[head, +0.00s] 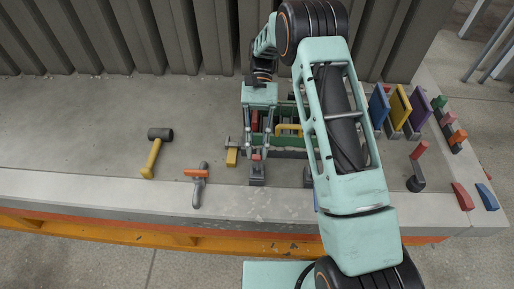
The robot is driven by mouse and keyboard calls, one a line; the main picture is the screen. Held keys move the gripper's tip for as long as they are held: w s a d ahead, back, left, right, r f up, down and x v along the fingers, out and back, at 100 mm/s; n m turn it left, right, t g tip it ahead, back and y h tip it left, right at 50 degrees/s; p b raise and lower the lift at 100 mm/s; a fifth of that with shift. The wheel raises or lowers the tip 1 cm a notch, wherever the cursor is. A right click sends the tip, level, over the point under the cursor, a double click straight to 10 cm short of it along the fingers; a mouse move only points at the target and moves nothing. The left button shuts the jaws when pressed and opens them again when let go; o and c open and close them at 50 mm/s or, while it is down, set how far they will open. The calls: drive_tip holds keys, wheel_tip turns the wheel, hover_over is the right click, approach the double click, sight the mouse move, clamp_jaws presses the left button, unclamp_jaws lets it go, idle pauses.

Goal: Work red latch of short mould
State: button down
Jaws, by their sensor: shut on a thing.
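The short mould (290,153) is a low green frame on the grey slab, partly hidden behind my arm. A grey latch block with a small red handle, the red latch (256,157), stands at its near left side. My gripper (257,150) points down over this latch, with its fingertips closed around the red handle. The handle is small here and mostly covered by the fingers. Another red piece (255,121) shows between the gripper's fingers, farther back. A yellow handle (289,129) stands on the mould to the right of the gripper.
A yellow block (232,157) sits just left of the latch. A mallet (153,160) and an orange-handled tool (198,185) lie left. Coloured panels (400,106) and a red-handled latch piece (418,152) stand right. Corrugated grey panels (130,38) wall the back. The far left slab is clear.

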drive_tip(key=shift+w+g, duration=0.4)
drive_tip(key=shift+w, duration=0.05)
idle(0.3)
drive_tip(key=c, duration=1.8)
unclamp_jaws()
